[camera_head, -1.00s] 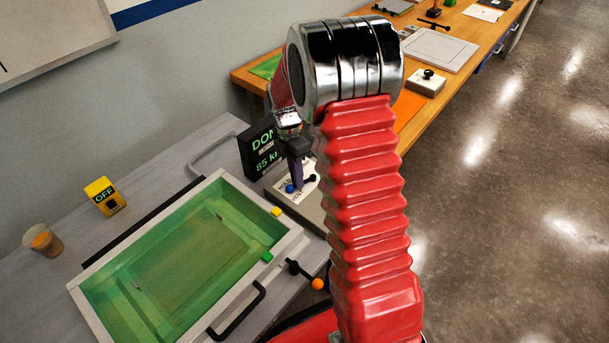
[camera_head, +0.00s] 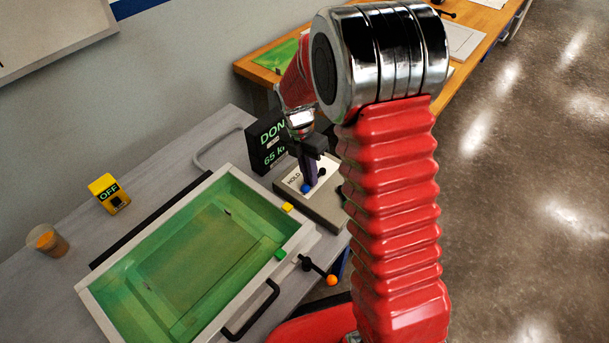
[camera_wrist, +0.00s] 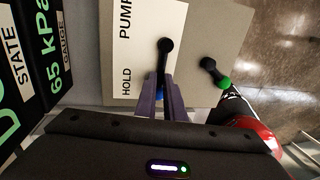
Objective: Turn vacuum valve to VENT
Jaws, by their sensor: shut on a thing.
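The vacuum valve is a black lever with a blue knob (camera_head: 306,188) on a white label plate (camera_head: 292,180); HOLD is readable on it. In the wrist view the lever (camera_wrist: 165,60) runs from its round pivot down to the blue knob (camera_wrist: 160,92), past the HOLD word; PUMP is further up and no VENT word is visible. My gripper (camera_head: 309,172) has its two purple fingers on either side of the knob end, shut on it, and hides part of the plate. The fingers (camera_wrist: 160,84) also show in the wrist view.
The dark display (camera_head: 267,147) reads 65 kPa beside the valve. A second black lever with a green knob (camera_wrist: 215,75) is close right of my fingers. The green resin bath (camera_head: 200,255), an OFF box (camera_head: 109,194) and a cup (camera_head: 48,241) occupy the grey bench.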

